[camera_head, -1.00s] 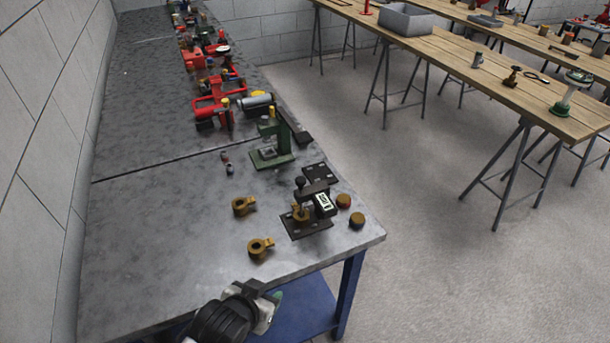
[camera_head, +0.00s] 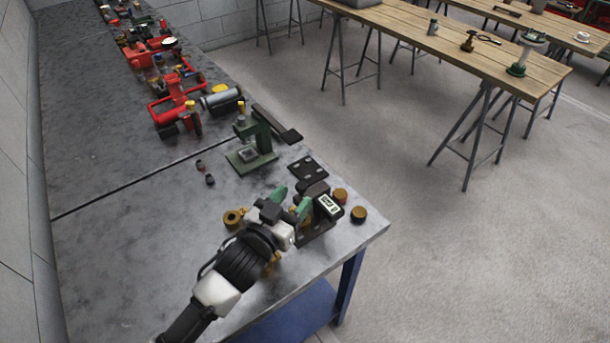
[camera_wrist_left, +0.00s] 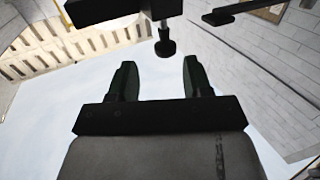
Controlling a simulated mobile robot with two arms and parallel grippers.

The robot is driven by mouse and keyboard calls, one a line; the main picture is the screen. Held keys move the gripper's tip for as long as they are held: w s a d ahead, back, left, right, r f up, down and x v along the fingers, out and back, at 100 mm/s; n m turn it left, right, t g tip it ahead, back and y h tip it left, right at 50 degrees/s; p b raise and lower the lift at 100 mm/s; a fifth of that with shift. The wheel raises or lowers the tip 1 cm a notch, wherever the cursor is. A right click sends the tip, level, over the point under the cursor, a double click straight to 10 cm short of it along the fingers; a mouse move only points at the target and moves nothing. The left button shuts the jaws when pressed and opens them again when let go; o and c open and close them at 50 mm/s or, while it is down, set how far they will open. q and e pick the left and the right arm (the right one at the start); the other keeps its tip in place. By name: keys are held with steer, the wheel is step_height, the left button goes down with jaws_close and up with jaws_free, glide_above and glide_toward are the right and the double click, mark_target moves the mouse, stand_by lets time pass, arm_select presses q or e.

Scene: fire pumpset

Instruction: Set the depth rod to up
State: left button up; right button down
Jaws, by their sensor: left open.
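The dark gauge fixture (camera_head: 316,190) with a small lit display (camera_head: 328,206) stands near the table's right end. My left gripper (camera_head: 291,201) is at its left side, open, with green fingertips apart. It hides much of the fixture's lower part. In the left wrist view, a short black rod with a rounded end (camera_wrist_left: 165,42), perhaps the depth rod, sticks out of a dark block (camera_wrist_left: 120,9). It lies just beyond and between the open fingers (camera_wrist_left: 158,75), with no contact visible. My right gripper is not in view.
A green fixture (camera_head: 252,150) and a dark plate (camera_head: 308,169) stand behind. Red pump parts (camera_head: 177,103) line the table further back.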

mark_target(298, 189)
arm_select(q)
steer(key=x, duration=0.3)
steer(key=shift+w+a, duration=0.15)
steer(key=shift+w, duration=0.3)
steer(key=shift+p+x, duration=0.45)
steer(key=shift+x, duration=1)
steer(key=shift+f, duration=0.1)
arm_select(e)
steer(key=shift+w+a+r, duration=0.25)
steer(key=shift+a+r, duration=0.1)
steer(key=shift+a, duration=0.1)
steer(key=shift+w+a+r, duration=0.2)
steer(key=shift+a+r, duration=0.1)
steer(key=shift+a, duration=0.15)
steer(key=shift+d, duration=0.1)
arm_select(q)
jaws_close()
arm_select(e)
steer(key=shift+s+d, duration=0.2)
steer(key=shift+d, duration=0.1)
